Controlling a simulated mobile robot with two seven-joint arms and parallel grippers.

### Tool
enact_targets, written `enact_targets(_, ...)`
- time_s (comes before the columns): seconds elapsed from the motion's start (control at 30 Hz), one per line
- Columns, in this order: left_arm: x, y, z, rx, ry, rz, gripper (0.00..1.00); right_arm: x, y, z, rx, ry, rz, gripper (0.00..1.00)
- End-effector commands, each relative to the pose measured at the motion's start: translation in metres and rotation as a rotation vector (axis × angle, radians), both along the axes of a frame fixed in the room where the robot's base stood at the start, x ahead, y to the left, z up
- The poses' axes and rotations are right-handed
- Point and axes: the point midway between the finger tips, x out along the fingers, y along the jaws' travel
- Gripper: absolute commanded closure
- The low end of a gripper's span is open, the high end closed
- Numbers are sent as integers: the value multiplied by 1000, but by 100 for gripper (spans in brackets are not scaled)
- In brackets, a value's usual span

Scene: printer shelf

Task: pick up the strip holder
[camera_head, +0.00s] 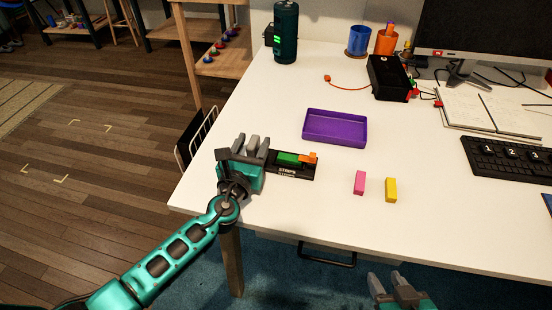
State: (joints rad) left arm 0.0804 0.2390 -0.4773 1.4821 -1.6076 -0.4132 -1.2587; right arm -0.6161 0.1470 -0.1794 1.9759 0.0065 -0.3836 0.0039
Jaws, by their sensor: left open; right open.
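The strip holder (296,173) appears to be the small black base marked "STRIPS" on the white table, near its left front edge. A green block (289,159) and an orange piece (308,157) sit on it. My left gripper (252,145) is open just left of the holder, its grey fingers pointing away from me. It hides the holder's left end; I cannot tell whether they touch. My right gripper (394,284) is open and empty, low in the picture in front of the table's front edge.
A purple tray (335,127) lies behind the holder. A pink block (359,183) and a yellow block (391,190) stand to its right. A black box (387,77), keyboard (508,158) and monitor (487,30) are further right. Left of the tray, the table is clear.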

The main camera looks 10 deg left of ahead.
Motion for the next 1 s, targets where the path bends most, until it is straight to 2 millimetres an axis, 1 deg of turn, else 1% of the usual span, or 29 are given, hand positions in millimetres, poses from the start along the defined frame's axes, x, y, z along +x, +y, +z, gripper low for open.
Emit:
enact_targets(0.03, 5, 0, 0, -1, 0, 1, 47, 1, 1, 0, 1, -2, 1, 57)
enact_targets(0.1, 8, 0, 0, -1, 0, 0, 47, 1, 1, 1, 2, -4, 2, 57)
enact_targets(0.3, 8, 0, 0, -1, 1, 0, 47, 2, 1, 2, 3, -5, 1, 57)
enact_targets(0.37, 8, 0, 0, 0, 1, 0, 52, 2, 1, 3, 3, -6, 1, 57)
enact_targets(0.87, 7, 0, 0, 0, 1, 0, 99, 2, 1, 3, 3, -9, 2, 57)
enact_targets(1.0, 8, 0, 1, -1, -1, 0, 100, 2, 1, 4, 3, -10, 1, 57)
